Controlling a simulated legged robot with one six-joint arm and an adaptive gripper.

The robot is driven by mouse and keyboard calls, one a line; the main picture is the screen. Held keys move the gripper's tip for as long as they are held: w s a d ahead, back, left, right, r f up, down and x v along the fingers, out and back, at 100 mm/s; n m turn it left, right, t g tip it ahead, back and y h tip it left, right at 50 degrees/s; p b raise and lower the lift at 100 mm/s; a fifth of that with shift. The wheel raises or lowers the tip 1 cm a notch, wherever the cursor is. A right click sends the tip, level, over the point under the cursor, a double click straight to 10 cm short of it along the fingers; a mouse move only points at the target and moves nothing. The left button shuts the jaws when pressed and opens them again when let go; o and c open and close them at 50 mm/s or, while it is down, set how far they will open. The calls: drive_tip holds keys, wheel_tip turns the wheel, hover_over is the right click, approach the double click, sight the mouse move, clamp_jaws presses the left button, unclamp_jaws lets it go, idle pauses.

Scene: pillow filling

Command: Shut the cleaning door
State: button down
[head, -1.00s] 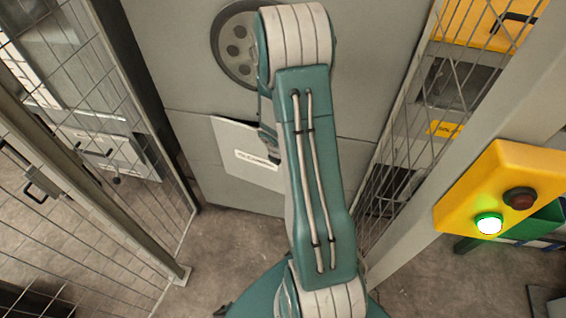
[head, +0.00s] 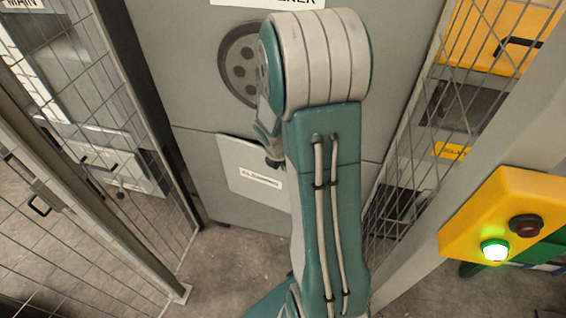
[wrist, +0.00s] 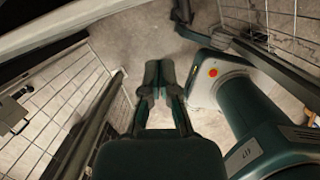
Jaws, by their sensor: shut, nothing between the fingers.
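The cleaning door (head: 250,172) is a pale grey panel with a white label, low on the front of a large grey cabinet (head: 180,60). It looks tilted slightly out from the cabinet face, with a dark edge along its top. Its right part is hidden behind my arm. My gripper (wrist: 160,75) shows in the wrist view with its dark fingers together and empty, pointing toward the floor. In the head view it is mostly hidden by my arm, beside the door's upper right part. I cannot tell whether it touches the door.
Mesh fence panels stand left (head: 90,180) and right (head: 415,150) of the cabinet. A yellow box (head: 505,215) with a lit green button and a dark red one is mounted on the right post. Bare concrete floor (head: 235,260) lies before the cabinet.

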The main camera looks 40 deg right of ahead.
drive_tip(key=shift+v, duration=0.9)
drive_tip(key=c, duration=0.8)
unclamp_jaws()
drive_tip(key=shift+r, duration=0.1)
drive_tip(key=shift+c, duration=0.2)
drive_tip(key=shift+o, duration=1.2)
drive_tip(key=shift+a+f+m, duration=0.15)
drive_tip(key=shift+f+m, duration=0.05)
drive_tip(key=shift+m, duration=0.3)
drive_tip(key=s+d+f+m+t, duration=0.1)
drive_tip(key=s+f+m, duration=0.3)
drive_tip(key=m, duration=1.1)
drive_tip(key=s+d+f+m+t, duration=0.15)
drive_tip(key=f+m, duration=0.45)
drive_tip(key=m, duration=0.9)
drive_tip(key=shift+h, duration=0.3)
drive_tip(key=shift+x, duration=5.25)
drive_tip(key=shift+s+a+f, duration=0.1)
drive_tip(key=shift+s+a, duration=0.1)
clamp_jaws()
